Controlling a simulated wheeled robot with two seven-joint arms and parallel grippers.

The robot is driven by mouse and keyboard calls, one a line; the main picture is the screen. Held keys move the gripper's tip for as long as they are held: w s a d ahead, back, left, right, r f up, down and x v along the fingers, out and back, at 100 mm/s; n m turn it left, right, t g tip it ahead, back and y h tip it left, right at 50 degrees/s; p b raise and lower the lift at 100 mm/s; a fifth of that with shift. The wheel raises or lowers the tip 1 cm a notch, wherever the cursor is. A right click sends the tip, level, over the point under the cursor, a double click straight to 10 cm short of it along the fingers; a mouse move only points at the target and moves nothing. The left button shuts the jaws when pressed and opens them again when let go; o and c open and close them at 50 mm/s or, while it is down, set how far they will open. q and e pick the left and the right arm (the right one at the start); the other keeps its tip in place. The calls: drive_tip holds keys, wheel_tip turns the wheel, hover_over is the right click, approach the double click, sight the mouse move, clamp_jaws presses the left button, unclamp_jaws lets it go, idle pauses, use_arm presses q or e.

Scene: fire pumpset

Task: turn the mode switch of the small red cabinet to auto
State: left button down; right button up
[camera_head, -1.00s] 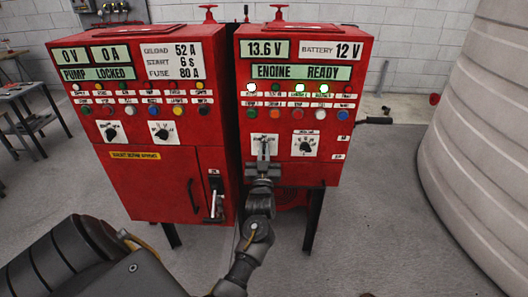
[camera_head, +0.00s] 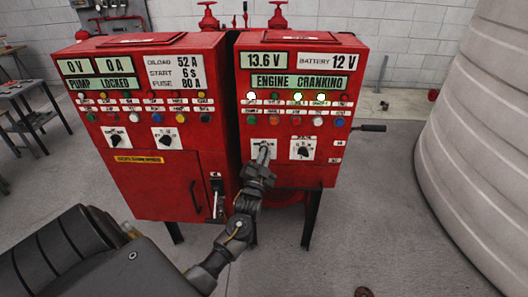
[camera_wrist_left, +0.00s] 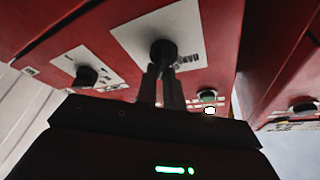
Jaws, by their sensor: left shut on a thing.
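The small red cabinet (camera_head: 325,171) stands on the right of the pair, its display (camera_head: 299,82) reading "ENGINE CRANKING". My left gripper (camera_head: 263,154) is at the left of its two rotary switches, on a white plate (camera_head: 255,146). In the left wrist view the fingers (camera_wrist_left: 162,80) are shut on the black knob of this mode switch (camera_wrist_left: 163,50). In the head view the gripper covers the knob, so its setting cannot be read. My right gripper is not in view.
A second rotary switch (camera_head: 303,151) sits just right of the gripped one. The larger red cabinet (camera_head: 165,195) stands close on the left. A black handle (camera_head: 369,128) sticks out on the right side. A big ribbed tank (camera_head: 475,150) stands at the right.

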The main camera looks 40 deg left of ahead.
use_arm(q)
drive_tip(key=m+h+p, duration=0.1)
drive_tip(key=m, duration=0.1)
drive_tip(key=shift+m, duration=0.3)
drive_tip(key=shift+f, duration=0.1)
drive_tip(key=c, duration=1.5)
unclamp_jaws()
